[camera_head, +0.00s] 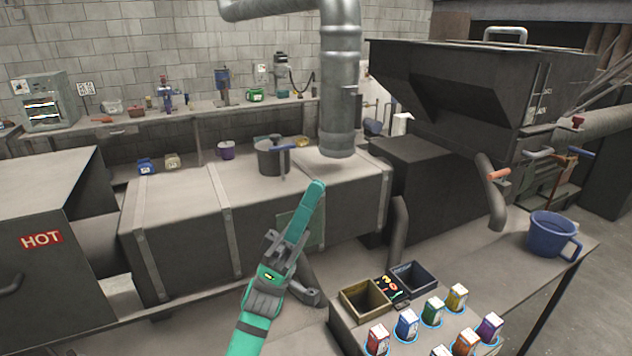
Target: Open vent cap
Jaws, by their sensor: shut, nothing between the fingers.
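A short grey cylinder (268,158) stands on top of the long metal duct box (205,205), left of the big vertical pipe. The fingers hold nothing and hide part of the box's front face.
A large vertical pipe (340,85) comes down right of the cylinder. A dark hopper (480,85) stands at right. Several coloured cartons (407,324), two open bins (366,300) and a blue mug (550,235) are at lower right. A HOT-labelled box (41,240) is at left.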

